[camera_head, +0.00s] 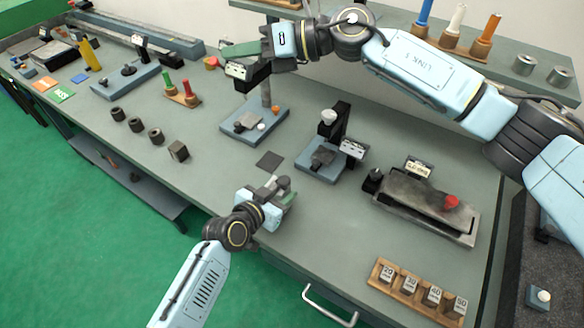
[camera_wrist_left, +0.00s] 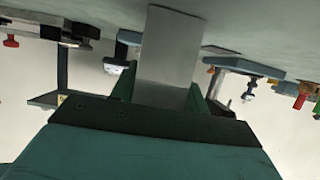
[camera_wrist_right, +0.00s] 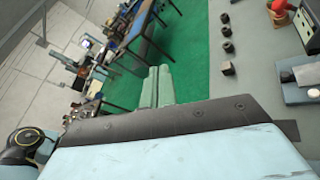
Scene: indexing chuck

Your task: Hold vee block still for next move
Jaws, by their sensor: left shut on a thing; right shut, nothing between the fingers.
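A plain grey block, which I take to be the vee block (camera_wrist_left: 170,50), sits between the green fingers of my left gripper in the left wrist view. My left gripper (camera_head: 284,186) is low over the front middle of the bench in the head view, shut on this block. Its vee is not visible, and I cannot tell whether it touches the bench. My right gripper (camera_head: 228,52) is raised over the back of the bench, fingers pointing left. Its green fingers (camera_wrist_right: 158,86) are together and empty in the right wrist view.
A dark square plate (camera_head: 270,160) lies just behind my left gripper. Blue-based fixtures (camera_head: 322,168) stand behind it. A grey vise-like unit (camera_head: 425,205) and a wooden rack of numbered blocks (camera_head: 415,290) are to the right. A dark cube (camera_head: 178,151) stands left; bench between is clear.

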